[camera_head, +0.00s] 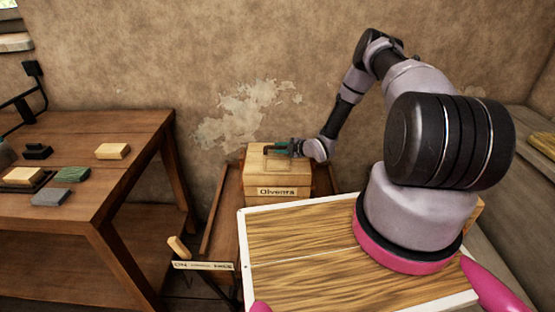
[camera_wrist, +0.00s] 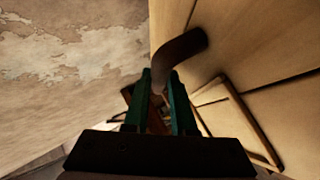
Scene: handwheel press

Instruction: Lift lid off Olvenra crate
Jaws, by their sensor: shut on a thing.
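The wooden crate (camera_head: 290,203) labelled "Olvenra" stands beyond my body, near the wall. Its pale wooden lid (camera_head: 298,166) is at the top of the crate; I cannot tell whether there is a gap between them. A dark, bent handle (camera_head: 266,149) rises from the lid, and it shows large in the wrist view (camera_wrist: 182,47). My gripper (camera_head: 284,147) reaches in from the right above the lid. Its green fingers (camera_wrist: 159,95) are shut on the handle in the wrist view. The fingers partly hide the handle's gripped end.
The crate stands on a low brown wooden stand (camera_head: 225,215) against the plaster wall. A wooden table (camera_head: 110,165) at the left holds several small blocks. A wooden lever (camera_head: 179,246) with a label plate (camera_head: 203,266) stands in front of the stand.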

